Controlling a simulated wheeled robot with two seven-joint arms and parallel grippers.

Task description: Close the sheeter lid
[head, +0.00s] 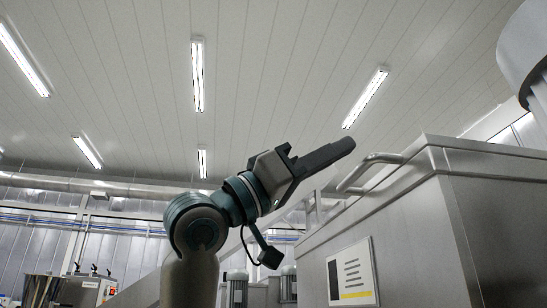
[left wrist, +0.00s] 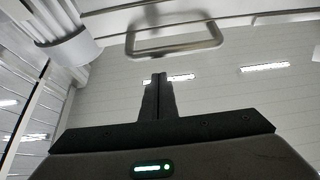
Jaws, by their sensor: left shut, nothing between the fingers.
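A large grey steel housing with a raised upper rim, which looks like the sheeter lid (head: 415,215), fills the right of the head view. A bent metal bar handle (head: 372,158) stands out from its upper left edge. The handle also shows at the top of the left wrist view (left wrist: 175,50), ahead of the fingertips. My left gripper (head: 345,146) is shut and empty, its fingers pointing up and right near the handle. In the left wrist view its fingers (left wrist: 158,80) lie together, apart from the handle in the picture. How far open the lid is cannot be told. My right gripper is out of view.
A white and yellow label (head: 351,273) is on the housing's side. A pale cylinder (head: 525,45) hangs at the upper right. A steel machine with a control panel (head: 105,290) stands at lower left. The space above my left arm is clear up to the ceiling.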

